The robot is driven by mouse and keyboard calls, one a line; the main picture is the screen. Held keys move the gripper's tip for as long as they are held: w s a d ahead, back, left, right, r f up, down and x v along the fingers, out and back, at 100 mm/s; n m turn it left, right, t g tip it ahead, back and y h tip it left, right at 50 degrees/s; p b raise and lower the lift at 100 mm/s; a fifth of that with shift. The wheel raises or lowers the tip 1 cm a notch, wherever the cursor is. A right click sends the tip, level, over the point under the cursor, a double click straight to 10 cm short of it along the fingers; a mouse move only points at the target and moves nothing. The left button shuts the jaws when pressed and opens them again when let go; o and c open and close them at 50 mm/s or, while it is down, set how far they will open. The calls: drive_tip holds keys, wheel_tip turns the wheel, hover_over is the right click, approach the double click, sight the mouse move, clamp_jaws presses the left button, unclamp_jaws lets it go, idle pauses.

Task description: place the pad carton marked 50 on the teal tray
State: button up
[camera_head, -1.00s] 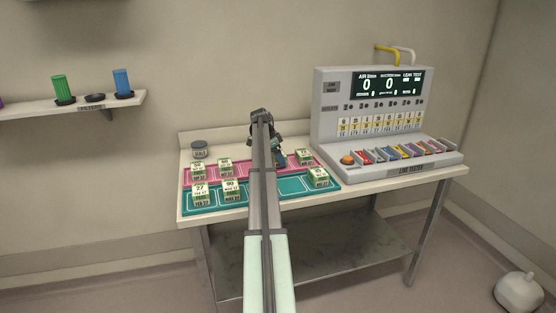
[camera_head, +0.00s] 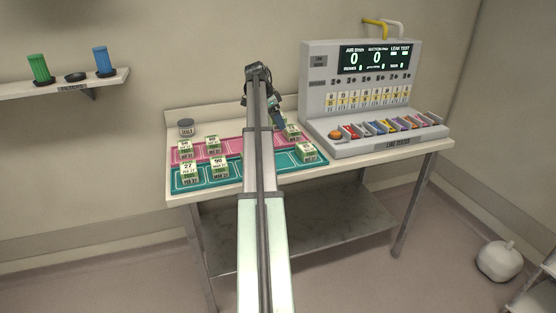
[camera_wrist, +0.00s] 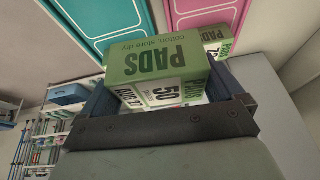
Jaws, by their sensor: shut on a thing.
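My gripper (camera_head: 279,120) is shut on a green-and-white pad carton marked 50 (camera_wrist: 164,68), which sits between the dark fingers in the wrist view. In the head view my arm and gripper mostly hide the held carton. The teal tray (camera_head: 228,184) lies along the front of the bench, with a carton marked 27 (camera_head: 189,171) and one marked 90 (camera_head: 218,169) at its left. Part of the tray also shows at the upper left of the wrist view (camera_wrist: 95,20). My gripper is over the right part of the bench, near the back.
The pink tray (camera_head: 228,146) lies behind the teal one and holds cartons at its left and a carton (camera_head: 292,132) near its right end. A line tester (camera_head: 378,125) stands at the bench's right. A small dark jar (camera_head: 186,128) stands at the back left.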

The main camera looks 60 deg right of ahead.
hover_over(282, 161)
drive_tip(key=w, duration=0.1)
drive_tip(key=f, duration=0.1)
drive_tip(key=shift+n, duration=0.3)
drive_tip(key=shift+a+f, duration=0.2)
drive_tip(key=shift+f, duration=2.4)
drive_tip(key=shift+a+f, duration=0.15)
drive_tip(key=shift+f, duration=2.45)
drive_tip(key=shift+f, duration=0.1)
drive_tip(key=o, duration=0.8)
drive_tip(key=shift+c, duration=0.2)
drive_tip(key=shift+o, duration=0.2)
drive_tip(key=v, duration=1.2)
drive_tip(key=shift+w+d, duration=0.1)
